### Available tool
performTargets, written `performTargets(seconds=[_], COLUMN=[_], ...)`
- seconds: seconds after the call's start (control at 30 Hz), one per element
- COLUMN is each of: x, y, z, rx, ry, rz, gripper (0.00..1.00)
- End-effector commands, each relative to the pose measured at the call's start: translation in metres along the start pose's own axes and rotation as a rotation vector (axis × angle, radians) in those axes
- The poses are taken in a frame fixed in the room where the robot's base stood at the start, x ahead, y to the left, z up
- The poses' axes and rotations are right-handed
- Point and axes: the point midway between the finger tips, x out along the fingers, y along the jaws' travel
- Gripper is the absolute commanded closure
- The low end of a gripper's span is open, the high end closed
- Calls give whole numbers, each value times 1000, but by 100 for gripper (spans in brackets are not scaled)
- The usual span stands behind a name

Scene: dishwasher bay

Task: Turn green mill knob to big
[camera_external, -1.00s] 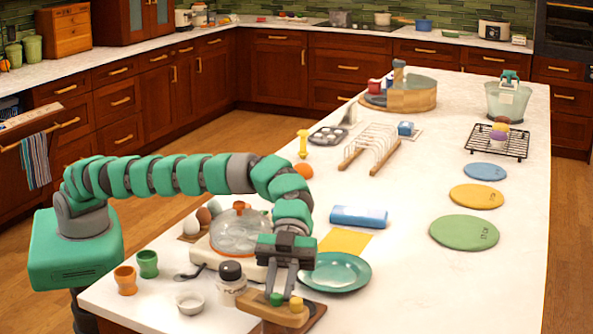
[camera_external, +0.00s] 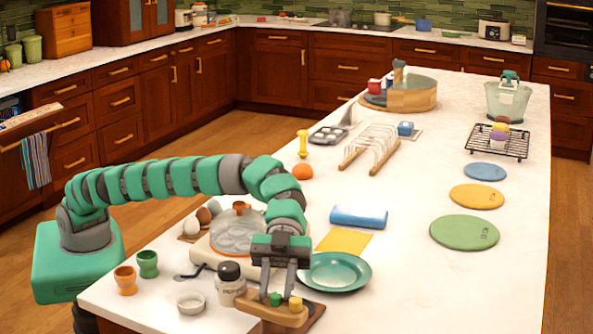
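The green mill knob (camera_external: 275,299) stands on a small wooden block (camera_external: 287,317) at the counter's near edge, beside a yellow knob (camera_external: 296,304). My gripper (camera_external: 277,293) points down over the block. Its two fingers are apart, with the green knob showing between and just below their tips. I cannot tell whether either finger touches the knob. The right fingertip is close to the yellow knob. Any size markings on the block are too small to read.
A dark-lidded pepper jar (camera_external: 231,286) stands close left of the gripper. A teal plate (camera_external: 336,272) lies close right. A glass-lidded pan (camera_external: 238,232) and eggs (camera_external: 203,215) sit behind. A small white bowl (camera_external: 190,302) is left.

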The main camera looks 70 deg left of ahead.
Motion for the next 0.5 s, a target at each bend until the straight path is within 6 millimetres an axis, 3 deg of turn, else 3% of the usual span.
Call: performTargets(seconds=[0.27, 0.5], x=[-4, -30], y=[-1, -1], z=[0, 0], rx=[0, -3], ry=[1, 2], rz=[-2, -3], gripper=[71, 71])
